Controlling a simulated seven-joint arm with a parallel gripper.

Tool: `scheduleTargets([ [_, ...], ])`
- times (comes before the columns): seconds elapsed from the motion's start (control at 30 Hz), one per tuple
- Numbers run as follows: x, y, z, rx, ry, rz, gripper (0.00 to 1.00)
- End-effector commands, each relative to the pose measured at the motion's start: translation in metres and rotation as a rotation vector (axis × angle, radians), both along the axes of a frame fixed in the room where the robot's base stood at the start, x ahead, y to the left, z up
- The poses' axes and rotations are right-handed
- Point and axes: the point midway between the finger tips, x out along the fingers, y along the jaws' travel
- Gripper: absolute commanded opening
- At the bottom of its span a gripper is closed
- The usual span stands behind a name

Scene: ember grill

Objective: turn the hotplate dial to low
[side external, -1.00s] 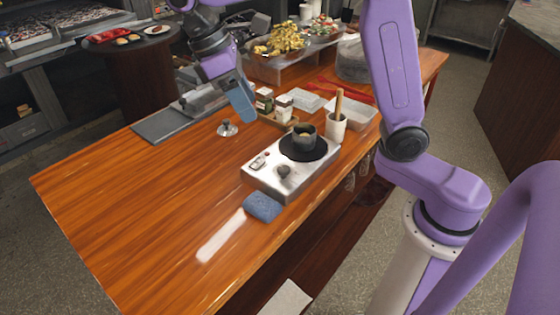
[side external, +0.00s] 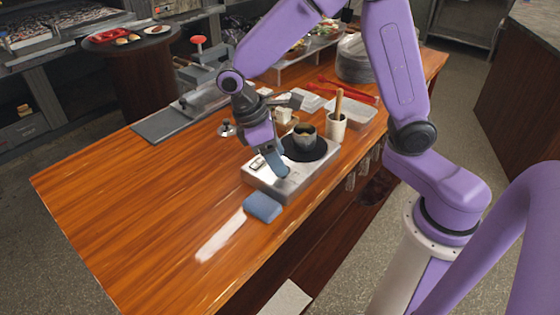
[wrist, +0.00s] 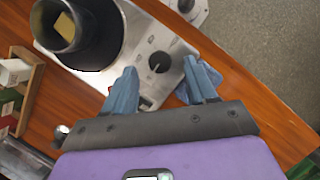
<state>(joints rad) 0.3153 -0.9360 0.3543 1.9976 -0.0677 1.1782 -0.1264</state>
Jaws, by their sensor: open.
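The hotplate (side external: 262,182) is a pale metal box on the wooden table, with a round black plate and a dark pot (side external: 305,138) on it. It also shows in the wrist view (wrist: 138,32). Its dial (wrist: 159,62) is a dark round knob with a light mark, on the panel beside the pot. My gripper (wrist: 160,76) is open, with its blue fingers on either side of the dial in the picture; I cannot tell whether they touch it. In the side view my gripper (side external: 278,168) is low over the hotplate's front and hides the dial.
A blue sponge (side external: 262,207) lies just in front of the hotplate. A white cup with a wooden pestle (side external: 336,125) stands behind it to the right. A wooden rack of small boxes (wrist: 14,90) is close on the left.

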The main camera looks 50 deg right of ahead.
Motion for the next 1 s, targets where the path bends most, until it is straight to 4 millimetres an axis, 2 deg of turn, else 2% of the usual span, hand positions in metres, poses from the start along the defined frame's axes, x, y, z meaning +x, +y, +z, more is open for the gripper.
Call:
scheduleTargets([
  [0.2, -0.005, -0.005, -0.017, -0.001, 0.001, 0.0, 0.57],
  [0.53, -0.006, -0.006, -0.02, 0.0, 0.0, 0.0, 0.57],
  [0.57, -0.006, -0.006, -0.02, 0.0, 0.0, 0.0, 0.5],
  [0.7, -0.006, -0.006, -0.02, 0.0, 0.0, 0.0, 0.05],
  [0.73, -0.006, -0.006, -0.02, 0.0, 0.0, 0.0, 0.01],
  [1.0, -0.006, -0.006, -0.02, 0.0, 0.0, -0.018, 0.01],
])
